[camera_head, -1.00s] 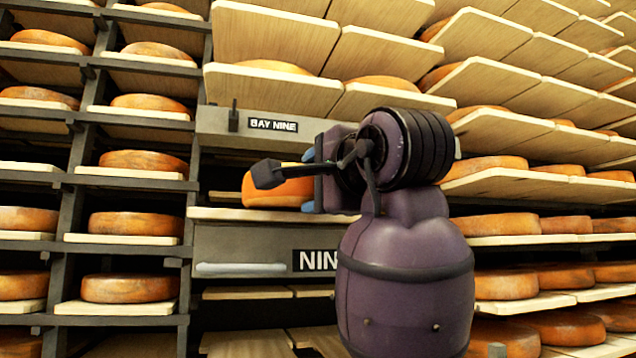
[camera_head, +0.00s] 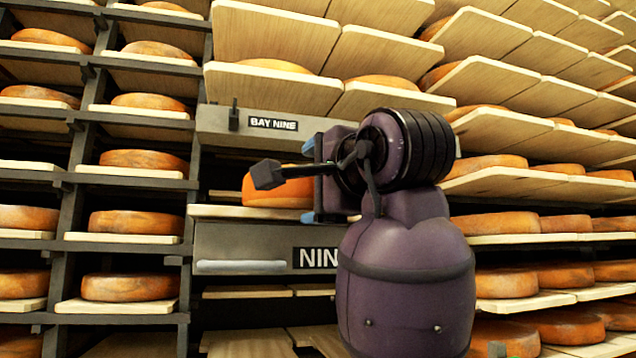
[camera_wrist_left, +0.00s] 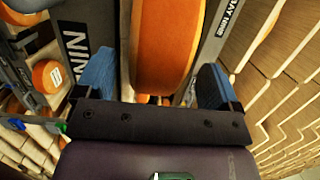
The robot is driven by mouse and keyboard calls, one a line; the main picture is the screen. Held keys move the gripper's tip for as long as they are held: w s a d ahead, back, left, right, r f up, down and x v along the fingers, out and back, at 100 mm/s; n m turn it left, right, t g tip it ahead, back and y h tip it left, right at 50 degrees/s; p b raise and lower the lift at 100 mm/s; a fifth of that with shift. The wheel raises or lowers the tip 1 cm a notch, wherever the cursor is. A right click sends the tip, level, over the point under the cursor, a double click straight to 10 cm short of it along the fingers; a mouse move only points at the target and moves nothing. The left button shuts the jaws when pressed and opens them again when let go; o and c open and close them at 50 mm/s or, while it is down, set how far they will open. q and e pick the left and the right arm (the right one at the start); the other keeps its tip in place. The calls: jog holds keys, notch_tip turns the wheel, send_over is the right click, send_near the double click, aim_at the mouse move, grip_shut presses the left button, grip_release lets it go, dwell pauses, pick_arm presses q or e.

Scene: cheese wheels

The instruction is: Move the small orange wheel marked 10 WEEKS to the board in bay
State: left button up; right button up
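An orange cheese wheel (camera_head: 272,188) lies flat on the board (camera_head: 232,212) in the bay between the "BAY NINE" sign and the lower "NIN…" plate. No marking on it is readable. My left gripper (camera_head: 309,182) is at its right side, blue fingertips spread above and below it. In the left wrist view the fingers (camera_wrist_left: 156,82) stand open on either side of the same wheel (camera_wrist_left: 163,45), with a gap on the left. A smaller orange wheel (camera_wrist_left: 47,76) with a white, unreadable label shows at the left of that view. My right gripper is not in view.
A beam with the BAY NINE sign (camera_head: 273,124) runs just above the bay. A grey front with a light handle (camera_head: 241,267) is below it. Shelves of orange wheels (camera_head: 135,222) stand left and right. Some boards below (camera_head: 246,292) look empty.

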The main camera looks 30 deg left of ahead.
pick_arm(q)
jog(key=shift+w+f, duration=0.1)
jog(key=b+v, duration=0.1)
jog(key=v, duration=0.9)
jog(key=shift+s+d+b, duration=0.25)
jog(key=shift+d+b, duration=0.1)
jog(key=shift+b, duration=0.05)
